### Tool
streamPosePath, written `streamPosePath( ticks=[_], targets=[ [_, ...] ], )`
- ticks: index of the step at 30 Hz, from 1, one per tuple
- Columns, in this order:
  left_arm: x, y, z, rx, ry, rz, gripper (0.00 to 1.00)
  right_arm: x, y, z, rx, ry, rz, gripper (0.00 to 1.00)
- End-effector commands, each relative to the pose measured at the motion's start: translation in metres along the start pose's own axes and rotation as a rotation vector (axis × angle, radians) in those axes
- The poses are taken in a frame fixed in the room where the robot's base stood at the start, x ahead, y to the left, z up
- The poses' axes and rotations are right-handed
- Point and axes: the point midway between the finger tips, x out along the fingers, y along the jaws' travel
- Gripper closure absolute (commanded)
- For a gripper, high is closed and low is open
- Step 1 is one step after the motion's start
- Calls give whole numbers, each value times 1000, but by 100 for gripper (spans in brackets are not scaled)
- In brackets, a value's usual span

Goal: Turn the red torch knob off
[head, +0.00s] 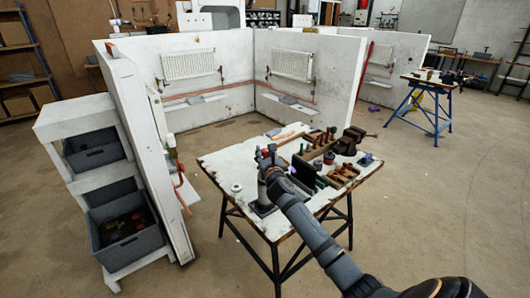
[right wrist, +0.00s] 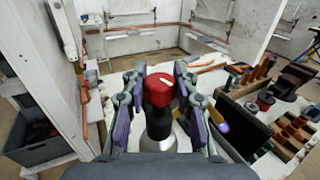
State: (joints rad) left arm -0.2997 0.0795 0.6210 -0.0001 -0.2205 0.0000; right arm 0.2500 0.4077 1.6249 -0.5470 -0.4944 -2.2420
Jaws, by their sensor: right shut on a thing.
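The red torch knob (right wrist: 159,89) with a white mark on its top is in the middle of the right wrist view. Under it are a dark neck and the grey torch body (right wrist: 174,142). My right gripper (right wrist: 160,80) is shut on the knob from both sides; it also shows in the head view (head: 268,158) above the near left part of the table, hiding the knob there. A small blue-violet flame (right wrist: 223,127) glows right of the torch. My left gripper is not in view.
The worktable (head: 226,165) holds wooden racks of tools and fittings (head: 320,150), a dark vise (head: 350,140) and a white roll (head: 237,188). Left stands a shelf with grey bins (head: 125,235). White radiators (head: 292,65) hang on partition walls behind. Floor right of the table is clear.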

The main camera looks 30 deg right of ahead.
Motion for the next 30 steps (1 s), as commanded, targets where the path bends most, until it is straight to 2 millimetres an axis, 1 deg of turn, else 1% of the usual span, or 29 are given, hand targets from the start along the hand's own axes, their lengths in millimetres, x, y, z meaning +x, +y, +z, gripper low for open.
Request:
streamPosePath(
  ticks=[4,6,8,12,18,28,29,30],
  targets=[
    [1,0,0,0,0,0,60,0,0,-1,1,1,-7,100],
    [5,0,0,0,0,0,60,0,2,-3,3,2,-37,100],
    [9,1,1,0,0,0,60,1,2,-4,5,3,-87,100],
    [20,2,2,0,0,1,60,1,2,-5,6,3,-242,100],
    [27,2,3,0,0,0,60,0,1,-3,3,3,-395,100],
    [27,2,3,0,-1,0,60,0,0,-2,0,3,-418,100],
    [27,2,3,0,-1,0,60,0,0,-2,0,3,-418,71],
    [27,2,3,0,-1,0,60,0,0,-2,0,3,-418,65]
  ],
)
